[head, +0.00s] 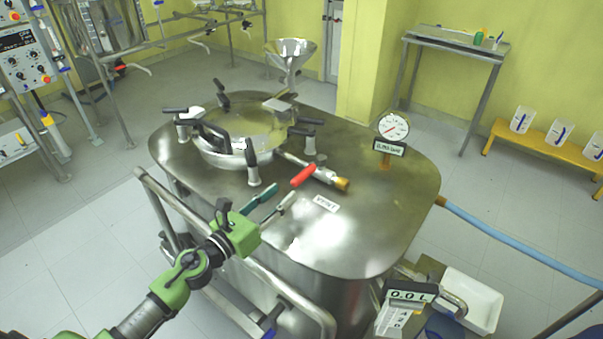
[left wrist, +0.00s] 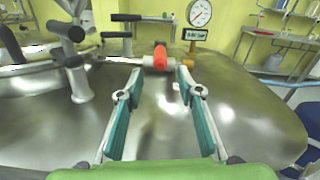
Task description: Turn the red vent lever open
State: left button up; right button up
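The red vent lever (head: 303,176) sits on a metal valve pipe with a brass end (head: 342,184) on top of the steel vessel (head: 370,235). In the left wrist view the red lever (left wrist: 160,56) shows straight ahead, between and beyond the two teal-padded fingers (left wrist: 161,78). I see no contact. My right gripper is not in view.
A round glass-covered manway (head: 228,150) with black-handled clamps stands left of the lever. A pressure gauge (head: 393,127) rises behind right, and a steel funnel (head: 290,55) at the back. A metal rail (head: 270,275) runs along the vessel's near side. The front right lid is clear.

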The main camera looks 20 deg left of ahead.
aim_at(301, 178)
pick_arm(q)
jog(key=p+x, duration=0.1)
jog(key=x, duration=0.8)
grip_shut()
